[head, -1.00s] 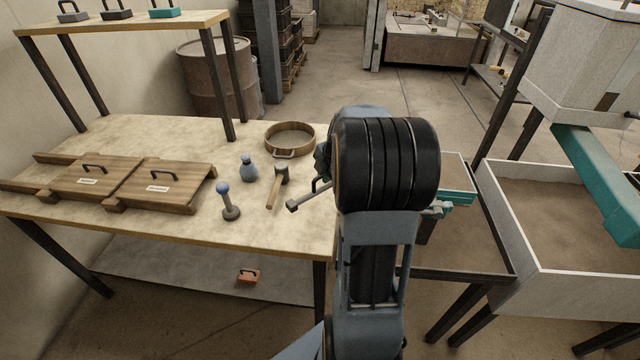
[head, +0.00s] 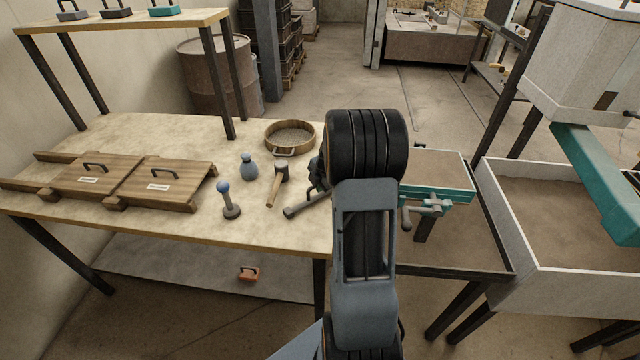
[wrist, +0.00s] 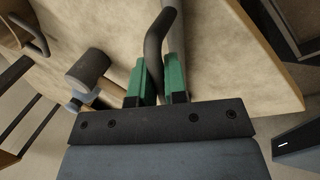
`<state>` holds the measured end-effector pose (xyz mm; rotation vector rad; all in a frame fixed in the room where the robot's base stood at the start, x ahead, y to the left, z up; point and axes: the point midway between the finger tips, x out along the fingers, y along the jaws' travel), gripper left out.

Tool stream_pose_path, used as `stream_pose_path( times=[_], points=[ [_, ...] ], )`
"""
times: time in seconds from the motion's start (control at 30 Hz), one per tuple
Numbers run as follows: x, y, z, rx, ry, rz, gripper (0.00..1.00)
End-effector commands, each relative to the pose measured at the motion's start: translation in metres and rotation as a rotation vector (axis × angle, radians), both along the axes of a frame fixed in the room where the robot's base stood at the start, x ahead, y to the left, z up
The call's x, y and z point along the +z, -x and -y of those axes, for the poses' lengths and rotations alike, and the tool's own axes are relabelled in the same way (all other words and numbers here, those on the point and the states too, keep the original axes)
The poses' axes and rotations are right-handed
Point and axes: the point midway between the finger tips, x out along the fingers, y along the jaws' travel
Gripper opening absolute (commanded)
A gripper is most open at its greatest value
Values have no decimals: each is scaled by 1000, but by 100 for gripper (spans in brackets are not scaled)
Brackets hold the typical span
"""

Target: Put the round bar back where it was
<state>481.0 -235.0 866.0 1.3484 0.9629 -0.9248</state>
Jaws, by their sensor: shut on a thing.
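The round grey bar (head: 306,205) shows in the head view at the right part of the wooden table, with a thicker stub at its left end. Its right part is hidden behind my arm. In the wrist view the grey bar (wrist: 173,42) has a bent handle that runs down between the green fingers of my gripper (wrist: 160,85). My gripper is shut on it. I cannot tell whether the bar touches the table.
A sand-filled box with teal fittings (head: 435,195) stands to the right. The front middle is clear.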

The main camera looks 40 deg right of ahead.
Motion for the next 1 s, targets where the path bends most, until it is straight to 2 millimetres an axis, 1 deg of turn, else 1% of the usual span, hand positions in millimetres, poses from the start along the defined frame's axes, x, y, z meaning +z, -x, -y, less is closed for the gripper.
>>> stream_pose_path(
  times=[0.27,0.3,0.53,0.83,0.93,1.0],
  points=[
    [-3,0,0,1,1,1,0],
    [-2,0,0,1,0,0,17],
    [-2,0,0,1,0,0,38],
    [1,0,0,0,0,0,38],
    [8,2,1,0,2,2,38],
    [19,6,1,0,3,4,38]
  ],
)
